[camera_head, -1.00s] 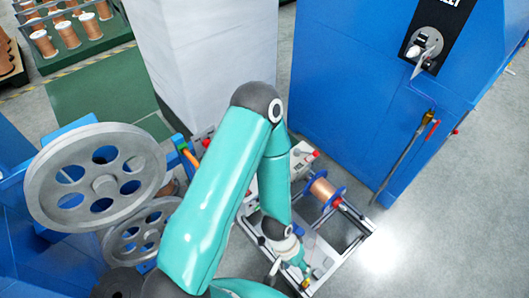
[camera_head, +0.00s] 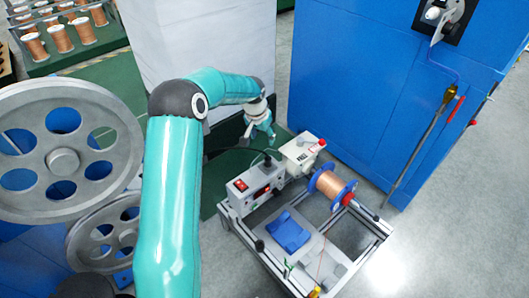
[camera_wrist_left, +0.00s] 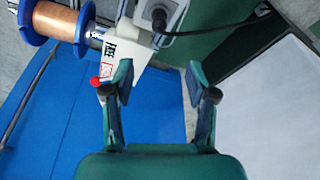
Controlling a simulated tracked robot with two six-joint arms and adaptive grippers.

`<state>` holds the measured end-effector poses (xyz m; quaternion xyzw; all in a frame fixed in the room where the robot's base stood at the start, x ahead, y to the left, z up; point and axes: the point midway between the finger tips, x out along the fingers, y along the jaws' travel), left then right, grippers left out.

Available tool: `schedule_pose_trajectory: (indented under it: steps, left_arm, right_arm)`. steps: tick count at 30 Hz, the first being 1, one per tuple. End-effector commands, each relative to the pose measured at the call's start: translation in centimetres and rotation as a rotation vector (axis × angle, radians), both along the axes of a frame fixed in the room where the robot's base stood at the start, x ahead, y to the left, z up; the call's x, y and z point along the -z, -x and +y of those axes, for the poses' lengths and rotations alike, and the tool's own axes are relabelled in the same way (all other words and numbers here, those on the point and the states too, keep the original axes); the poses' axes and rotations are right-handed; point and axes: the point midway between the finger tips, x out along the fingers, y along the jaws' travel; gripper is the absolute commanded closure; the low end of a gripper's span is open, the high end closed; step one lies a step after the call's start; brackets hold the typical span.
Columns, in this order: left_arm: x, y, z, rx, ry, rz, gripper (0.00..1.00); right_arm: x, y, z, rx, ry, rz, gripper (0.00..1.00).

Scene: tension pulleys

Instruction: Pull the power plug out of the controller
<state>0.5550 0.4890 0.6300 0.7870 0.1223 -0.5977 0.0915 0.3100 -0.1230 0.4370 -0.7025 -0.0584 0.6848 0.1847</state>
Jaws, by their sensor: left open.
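The controller (camera_head: 253,190) is a light grey box with red switches on the left end of a wheeled frame in the head view. In the left wrist view, a black round power plug (camera_wrist_left: 159,18) sits in a grey face at the top edge, with a black cable (camera_wrist_left: 212,31) running right from it. My left gripper (camera_head: 263,134) is above and behind the controller in the head view. In the left wrist view its fingers (camera_wrist_left: 157,80) are open and empty, with the plug beyond their tips, not between them. My right gripper is not in view.
A white-grey unit (camera_head: 302,153) with a red knob stands beside the controller. A copper wire spool (camera_head: 334,189) with blue flanges is right of it. A blue cabinet (camera_head: 350,90) stands behind right, a pale cabinet (camera_head: 195,40) behind left. Large grey wheels (camera_head: 65,160) are at left.

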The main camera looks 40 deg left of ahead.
Motion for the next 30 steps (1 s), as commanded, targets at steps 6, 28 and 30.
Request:
schedule_pose_trajectory:
  steps: [6,28,30]
  left_arm:
    - [2.7,-0.6,0.1,0.001,0.004,0.005,0.43]
    - [15.0,-3.9,1.1,0.001,0.004,0.002,0.43]
    - [15.5,-4.0,1.2,0.001,0.002,0.001,0.43]
  right_arm:
    - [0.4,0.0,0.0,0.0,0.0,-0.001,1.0]
    - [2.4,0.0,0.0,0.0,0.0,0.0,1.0]
    - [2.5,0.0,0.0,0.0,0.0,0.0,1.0]
